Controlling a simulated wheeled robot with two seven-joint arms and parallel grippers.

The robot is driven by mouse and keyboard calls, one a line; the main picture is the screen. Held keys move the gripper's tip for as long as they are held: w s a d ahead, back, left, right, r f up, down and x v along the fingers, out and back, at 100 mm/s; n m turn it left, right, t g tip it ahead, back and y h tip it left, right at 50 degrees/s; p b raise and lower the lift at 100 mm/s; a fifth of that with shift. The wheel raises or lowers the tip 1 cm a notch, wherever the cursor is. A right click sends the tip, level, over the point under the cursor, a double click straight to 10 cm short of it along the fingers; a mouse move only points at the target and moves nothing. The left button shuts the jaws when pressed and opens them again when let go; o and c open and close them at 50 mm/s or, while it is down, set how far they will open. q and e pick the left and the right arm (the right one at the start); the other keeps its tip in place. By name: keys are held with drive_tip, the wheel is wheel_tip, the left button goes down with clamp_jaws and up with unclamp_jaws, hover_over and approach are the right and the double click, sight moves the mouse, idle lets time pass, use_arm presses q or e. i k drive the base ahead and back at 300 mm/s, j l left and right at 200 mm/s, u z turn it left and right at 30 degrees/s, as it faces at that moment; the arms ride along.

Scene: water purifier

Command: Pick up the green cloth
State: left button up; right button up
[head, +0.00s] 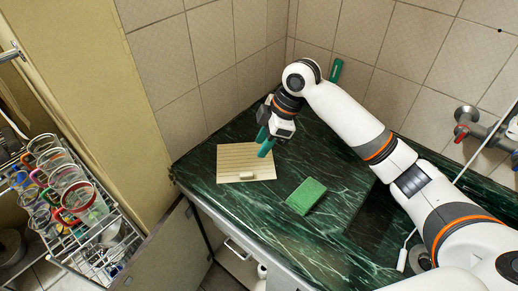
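The green cloth (306,196) lies as a flat, thick rectangle on the dark green marble counter (330,245), near its front edge. My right gripper (264,141) has green fingers and reaches down from the upper right. It is to the upper left of the cloth, near the back right of a striped beige board, and apart from the cloth. Its fingers appear spread, with nothing seen between them. My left gripper is not in view.
The striped board (236,157) carries a small beige block (247,175). A green item (336,70) stands by the tiled wall. A faucet (466,116) is at right. A rack of colored-rim glasses (80,196) stands at left. The counter around the cloth is clear.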

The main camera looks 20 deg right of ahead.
sight(309, 195)
drive_tip(key=z, duration=1)
drive_tip(key=k, duration=0.05)
